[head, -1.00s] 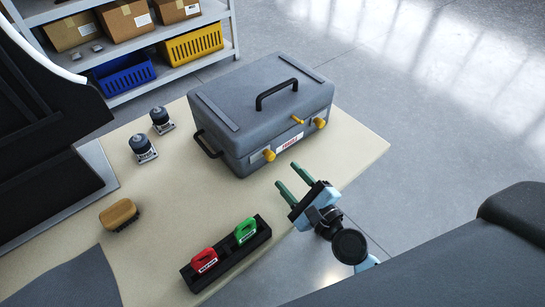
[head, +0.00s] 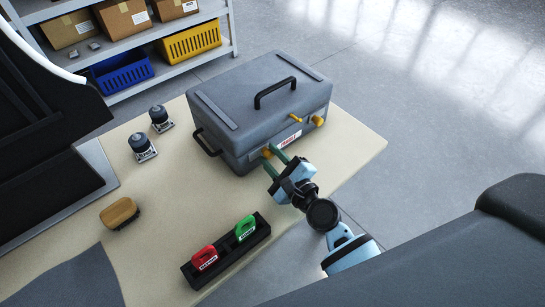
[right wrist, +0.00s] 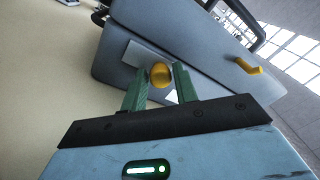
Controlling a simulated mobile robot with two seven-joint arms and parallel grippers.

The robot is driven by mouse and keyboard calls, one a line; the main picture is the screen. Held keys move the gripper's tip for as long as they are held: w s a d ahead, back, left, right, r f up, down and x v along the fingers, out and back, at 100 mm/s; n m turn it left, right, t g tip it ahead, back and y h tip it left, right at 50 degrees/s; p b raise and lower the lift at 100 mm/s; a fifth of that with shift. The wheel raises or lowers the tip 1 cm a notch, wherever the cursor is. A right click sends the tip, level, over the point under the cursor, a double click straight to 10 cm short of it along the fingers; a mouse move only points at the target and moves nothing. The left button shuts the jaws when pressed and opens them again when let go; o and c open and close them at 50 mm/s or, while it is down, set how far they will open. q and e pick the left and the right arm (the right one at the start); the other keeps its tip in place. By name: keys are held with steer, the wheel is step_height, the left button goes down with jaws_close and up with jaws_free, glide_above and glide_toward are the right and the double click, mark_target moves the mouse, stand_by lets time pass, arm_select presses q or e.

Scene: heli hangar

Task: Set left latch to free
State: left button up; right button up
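The grey case (head: 240,105) stands on the table with its latch side facing my right arm. The left latch, a yellow knob (head: 267,153), is on the lower left of that side; the right wrist view also shows it (right wrist: 160,76). My right gripper (head: 262,154) is open at the case front, its green fingers on either side of the knob. In the right wrist view, the knob sits between the fingertips (right wrist: 160,73), with a gap visible. A second yellow latch (head: 318,120) is at the right, beside a small yellow lever (head: 296,118). My left gripper is out of view.
A black holder (head: 228,255) with a red tag (head: 204,258) and a green tag (head: 245,228) lies near the table's front edge. A brush (head: 120,213) and two dark knobbed parts (head: 142,147) are left of the case. Shelves (head: 160,75) stand behind.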

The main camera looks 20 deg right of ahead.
mark_target(252, 155)
jaws_close()
steer(key=shift+s+a, duration=0.3)
steer(key=shift+a, duration=0.5)
steer(key=shift+s+a, duration=0.3)
steer(key=shift+a, duration=0.5)
steer(key=shift+o, duration=2.1)
jaws_free()
steer(key=v, duration=0.6)
steer(key=shift+s+d+f, duration=0.1)
steer(key=shift+s, duration=0.15)
steer(key=shift+s+d, duration=0.15)
steer(key=shift+s, duration=0.5)
